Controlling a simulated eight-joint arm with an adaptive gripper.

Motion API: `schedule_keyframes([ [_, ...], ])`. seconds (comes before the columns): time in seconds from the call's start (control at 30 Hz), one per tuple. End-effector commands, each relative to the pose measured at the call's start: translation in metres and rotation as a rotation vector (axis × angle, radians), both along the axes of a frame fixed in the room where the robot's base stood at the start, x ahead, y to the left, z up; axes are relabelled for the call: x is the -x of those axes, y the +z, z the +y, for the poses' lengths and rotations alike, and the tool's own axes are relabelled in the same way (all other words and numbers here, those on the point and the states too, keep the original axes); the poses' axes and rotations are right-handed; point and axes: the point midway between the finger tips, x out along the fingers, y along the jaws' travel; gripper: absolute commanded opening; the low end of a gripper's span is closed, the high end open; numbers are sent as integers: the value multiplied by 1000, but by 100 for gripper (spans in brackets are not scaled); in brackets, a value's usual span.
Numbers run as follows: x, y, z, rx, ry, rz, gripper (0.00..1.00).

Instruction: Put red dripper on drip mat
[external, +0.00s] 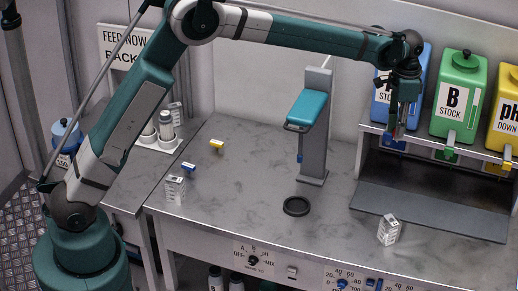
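My gripper (394,128) points down in front of the blue bottle at the right, above the rack's front edge. A small reddish patch shows at its fingers. It may be the red dripper, but it is too small and dark to be sure, and I cannot tell whether the fingers are open or shut. No red dripper lies in clear view on the bench. A flat dark grey mat (430,211), probably the drip mat, lies on the bench in front of the bottle rack, below and right of my gripper. It looks bare.
Blue, green (460,95) and yellow (505,110) bottles stand on the rack. A teal-topped stand (313,130), black ring (297,206) and white box (389,229) stand nearby. Small yellow (216,145) and blue (188,168) pieces lie left.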

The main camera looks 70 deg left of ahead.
Motion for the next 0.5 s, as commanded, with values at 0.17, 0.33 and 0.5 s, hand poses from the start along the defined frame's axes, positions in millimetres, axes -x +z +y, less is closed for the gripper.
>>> schedule_keyframes([
  [0.17, 1, -58, -50, 0, 26, 0, 14],
  [0.33, 5, -104, -96, -1, 55, -1, 14],
  [0.5, 11, -150, -142, -1, 83, 0, 14],
])
